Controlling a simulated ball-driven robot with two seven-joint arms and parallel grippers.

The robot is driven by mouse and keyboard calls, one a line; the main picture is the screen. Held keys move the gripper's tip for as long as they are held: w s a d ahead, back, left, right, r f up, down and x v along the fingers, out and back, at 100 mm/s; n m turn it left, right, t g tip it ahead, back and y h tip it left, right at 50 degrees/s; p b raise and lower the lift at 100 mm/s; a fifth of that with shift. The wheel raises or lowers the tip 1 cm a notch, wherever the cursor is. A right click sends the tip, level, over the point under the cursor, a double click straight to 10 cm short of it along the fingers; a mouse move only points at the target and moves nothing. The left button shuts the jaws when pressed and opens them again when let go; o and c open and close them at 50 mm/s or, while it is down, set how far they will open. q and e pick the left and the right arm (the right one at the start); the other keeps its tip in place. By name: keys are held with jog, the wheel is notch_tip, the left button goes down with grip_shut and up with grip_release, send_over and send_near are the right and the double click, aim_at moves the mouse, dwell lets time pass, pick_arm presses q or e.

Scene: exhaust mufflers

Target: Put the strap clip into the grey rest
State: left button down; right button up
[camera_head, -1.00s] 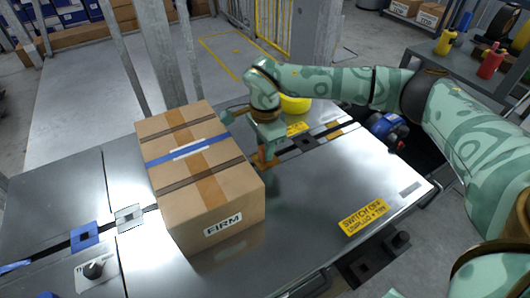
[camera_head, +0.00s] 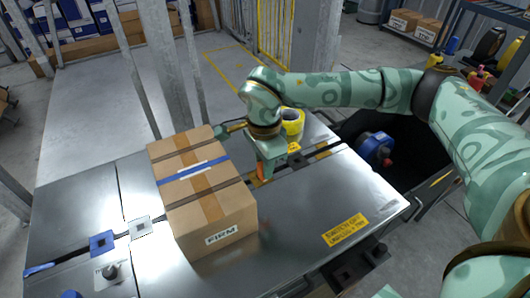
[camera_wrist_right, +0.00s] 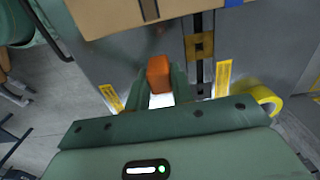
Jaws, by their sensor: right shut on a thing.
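My right gripper (camera_head: 262,172) is shut on an orange block, which I take to be the strap clip (camera_wrist_right: 158,73). The clip is held between the fingertips, just right of the cardboard box, and seems to be above the steel table. In the head view the clip (camera_head: 260,173) shows small beside the box. A grey square piece, which looks like the grey rest (camera_head: 139,228), sits on the dark strap line left of the box, away from the gripper. My left gripper is out of view.
The cardboard box (camera_head: 207,197) stands between the gripper and the grey piece. A blue square (camera_head: 101,242) lies left of the grey one. A yellow tape roll (camera_head: 292,122) stands behind my right wrist. An ochre square (camera_wrist_right: 200,46) lies on the strap line.

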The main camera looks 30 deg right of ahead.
jog(key=s, duration=0.1)
jog(key=s+a+r+p, duration=0.1)
jog(key=s, duration=0.1)
jog(key=s+a+r, duration=0.1)
jog(key=s, duration=0.1)
jog(key=shift+a+r+p, duration=0.1)
jog(key=shift+r+p, duration=0.05)
jog(key=shift+p, duration=0.15)
jog(key=s+r+n, duration=0.2)
jog(key=r+n, duration=0.2)
jog(key=n, duration=0.5)
jog(key=s+a+r+n, duration=0.1)
jog(key=s+r+n, duration=0.2)
jog(key=n, duration=0.6)
jog(key=shift+s+a+r+n, duration=0.15)
jog(key=shift+a+r+n, duration=0.15)
jog(key=shift+r, duration=0.65)
